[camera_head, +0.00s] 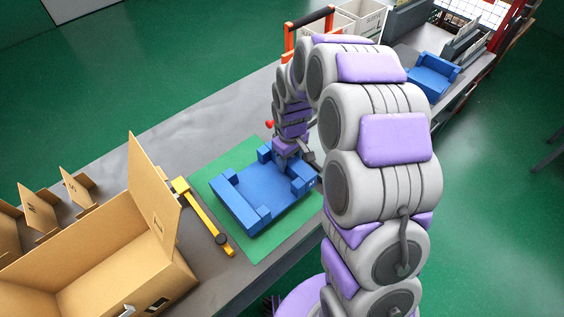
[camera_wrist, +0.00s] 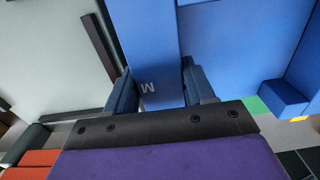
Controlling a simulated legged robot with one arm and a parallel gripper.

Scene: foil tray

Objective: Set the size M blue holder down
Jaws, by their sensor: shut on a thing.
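The blue holder (camera_head: 250,197) is a blocky tray with raised corner blocks. In the head view it is over the green mat (camera_head: 213,178) on the bench; whether it touches the mat I cannot tell. My gripper (camera_head: 304,160) is at its far right side, partly hidden by my arm. In the wrist view my gripper (camera_wrist: 158,88) is shut on a blue wall of the holder (camera_wrist: 143,40), with one dark blue finger on each side. A white letter M shows on that wall between the fingers.
A yellow caliper-like tool (camera_head: 204,218) lies left of the mat, beside an open cardboard box (camera_head: 150,195). Cardboard dividers (camera_head: 78,188) stand farther left. Another blue holder (camera_head: 432,76) sits at the back right. The grey bench (camera_head: 205,125) behind the mat is clear.

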